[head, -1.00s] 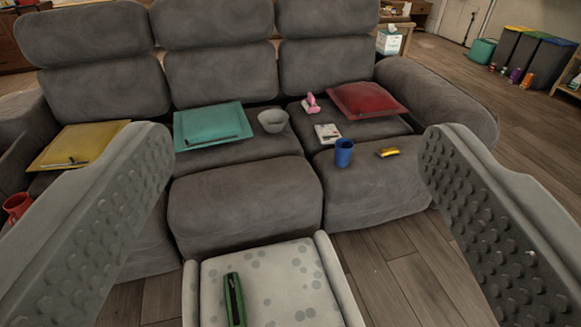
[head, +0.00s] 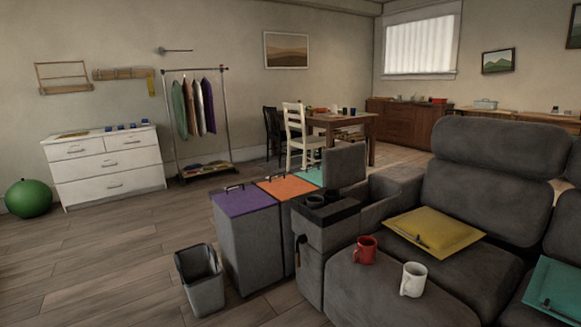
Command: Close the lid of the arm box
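The grey sofa's left arm holds the arm box (head: 326,236), with a dark top tray and round cup wells at its front. Its lid (head: 344,166) is a grey padded panel that stands upright, so the box is open. The inside of the box is mostly hidden from this angle. My gripper is not in view.
Bins with purple (head: 245,203), orange (head: 287,185) and teal lids stand close along the arm's left side. A small grey wastebasket (head: 201,283) is in front of them. A red mug (head: 365,250) and a white mug (head: 413,279) sit on the seat. Floor at left is clear.

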